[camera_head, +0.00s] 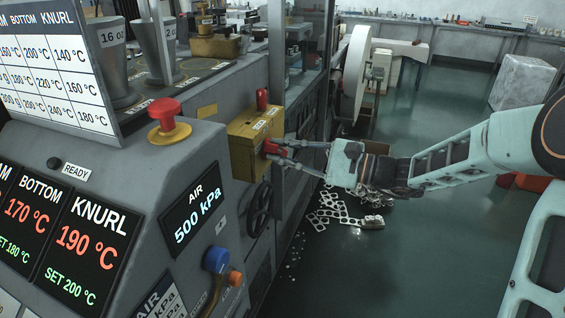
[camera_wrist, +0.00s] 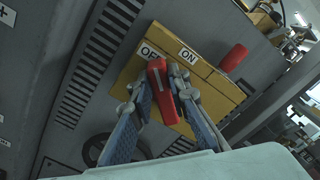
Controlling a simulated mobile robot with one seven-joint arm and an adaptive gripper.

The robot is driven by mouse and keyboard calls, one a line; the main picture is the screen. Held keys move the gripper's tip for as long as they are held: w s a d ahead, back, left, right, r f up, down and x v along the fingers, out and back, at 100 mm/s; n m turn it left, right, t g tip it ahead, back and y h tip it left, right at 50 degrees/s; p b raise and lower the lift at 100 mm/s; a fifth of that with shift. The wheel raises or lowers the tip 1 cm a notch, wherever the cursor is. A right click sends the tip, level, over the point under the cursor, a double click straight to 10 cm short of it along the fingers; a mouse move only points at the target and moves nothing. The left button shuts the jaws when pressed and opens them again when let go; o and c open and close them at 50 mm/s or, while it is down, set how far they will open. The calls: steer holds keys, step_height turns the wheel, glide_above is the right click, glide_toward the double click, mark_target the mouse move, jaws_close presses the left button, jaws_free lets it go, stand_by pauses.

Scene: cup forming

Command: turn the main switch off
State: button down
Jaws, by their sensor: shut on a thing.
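The main switch is a yellow box (camera_head: 250,142) on the side of the grey machine, with a red lever (camera_head: 271,147) on its face. My gripper (camera_head: 279,154) reaches it from the right. In the wrist view, the fingers of my gripper (camera_wrist: 168,96) are shut on the red lever (camera_wrist: 160,84), one on each side. The far end of the lever lies at the OFF label (camera_wrist: 149,54) and covers part of it. The ON label (camera_wrist: 188,54) is clear to its right. The yellow box (camera_wrist: 212,85) also shows a second red part (camera_wrist: 234,57) on its edge.
A red emergency button (camera_head: 168,122) and the control panel with temperature displays (camera_head: 95,240) stand left of the box. A black handwheel (camera_head: 259,210) is below it. Metal scrap (camera_head: 335,212) lies on the floor. Open floor (camera_head: 400,255) extends to the right.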

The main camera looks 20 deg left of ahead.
steer(key=n+b, duration=0.2)
steer(key=b, duration=0.1)
steer(key=f+n+b, duration=0.1)
steer(key=n+b, duration=0.2)
steer(key=b, duration=0.1)
steer(key=f+n+b, duration=0.1)
steer(key=n+b, duration=0.1)
steer(key=b, duration=0.2)
steer(key=shift+s+n, duration=0.25)
steer(key=shift+n, duration=0.05)
steer(key=shift+r, duration=0.15)
steer(key=c, duration=1.8)
jaws_free()
steer(key=shift+c, duration=0.2)
steer(key=shift+d, duration=0.15)
steer(key=s+d, duration=0.1)
steer(key=d, duration=1)
steer(key=shift+d, duration=0.4)
